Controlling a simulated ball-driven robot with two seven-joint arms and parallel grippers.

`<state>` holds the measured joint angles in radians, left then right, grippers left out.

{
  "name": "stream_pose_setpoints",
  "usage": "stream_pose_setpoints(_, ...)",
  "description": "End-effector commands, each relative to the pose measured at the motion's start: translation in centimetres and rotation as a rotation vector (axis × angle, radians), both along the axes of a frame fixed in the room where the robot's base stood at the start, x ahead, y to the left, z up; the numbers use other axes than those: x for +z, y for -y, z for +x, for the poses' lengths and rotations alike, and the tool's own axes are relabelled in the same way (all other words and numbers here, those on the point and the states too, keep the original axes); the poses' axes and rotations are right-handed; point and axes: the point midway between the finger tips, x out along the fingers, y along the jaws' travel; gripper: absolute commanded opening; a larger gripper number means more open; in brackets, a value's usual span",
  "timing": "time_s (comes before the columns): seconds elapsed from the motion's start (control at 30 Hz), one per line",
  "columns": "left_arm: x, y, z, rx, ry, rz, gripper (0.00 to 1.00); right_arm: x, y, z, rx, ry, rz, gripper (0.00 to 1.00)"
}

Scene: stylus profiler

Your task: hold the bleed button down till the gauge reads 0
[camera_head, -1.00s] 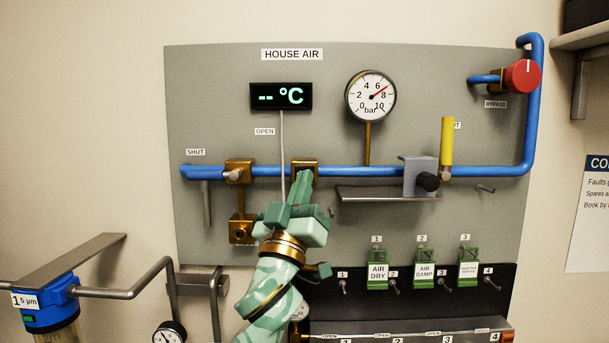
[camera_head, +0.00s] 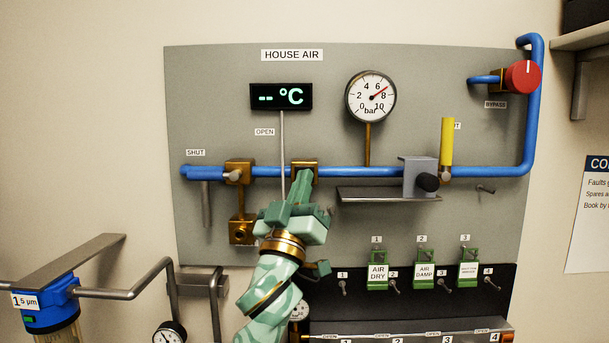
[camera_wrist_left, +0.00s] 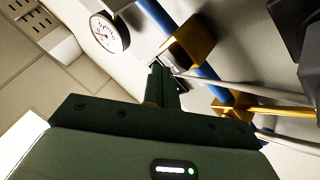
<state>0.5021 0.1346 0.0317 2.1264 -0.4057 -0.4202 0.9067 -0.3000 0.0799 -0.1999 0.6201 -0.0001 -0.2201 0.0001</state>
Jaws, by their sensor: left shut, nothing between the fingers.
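No bleed button can be made out; the fingers cover the block's lower front. My right gripper is out of view.
A brass valve (camera_head: 239,172) sits left on the blue pipe. A narrow shelf (camera_head: 388,194) sticks out below the pipe. Green tags (camera_head: 378,272) hang lower right.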

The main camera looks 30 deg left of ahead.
Motion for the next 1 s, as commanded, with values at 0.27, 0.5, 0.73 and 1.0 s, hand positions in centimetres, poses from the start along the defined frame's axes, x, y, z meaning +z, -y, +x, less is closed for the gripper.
stream_pose_setpoints(0.27,-0.01,0.0,0.03,-0.001,0.0,-0.001,0.0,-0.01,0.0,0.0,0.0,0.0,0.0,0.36)
stream_pose_setpoints(0.5,-0.03,-0.08,0.19,-0.001,-0.001,-0.001,0.0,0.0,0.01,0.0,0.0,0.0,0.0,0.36)
stream_pose_setpoints(0.73,-0.02,-0.21,0.43,-0.001,-0.001,-0.001,0.0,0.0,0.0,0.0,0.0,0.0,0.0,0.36)
stream_pose_setpoints(1.0,-0.01,-0.38,0.69,-0.002,0.001,-0.001,0.0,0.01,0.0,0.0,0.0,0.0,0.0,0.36)
